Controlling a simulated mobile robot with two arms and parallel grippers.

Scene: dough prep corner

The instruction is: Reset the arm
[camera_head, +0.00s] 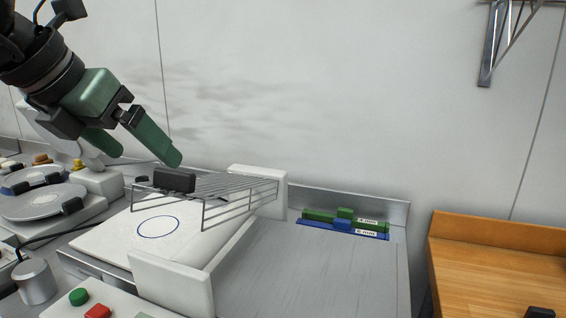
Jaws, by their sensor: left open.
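My left arm comes in from the upper left. Its green-fingered left gripper (148,156) is open and empty, with the fingers spread and pointing down to the right. It hangs in front of the wall, above and left of a wire rack (235,188). One fingertip appears close to a dark block (174,180) at the rack's left end; I cannot tell whether they touch. My right gripper is not in view.
A white board with a blue ring (120,228) lies under the rack, between white upright blocks (172,284). Green and blue bars (345,222) lie at the back of the grey surface (310,270). A wooden counter (490,265) is at right. Round plates (42,200) stand at left.

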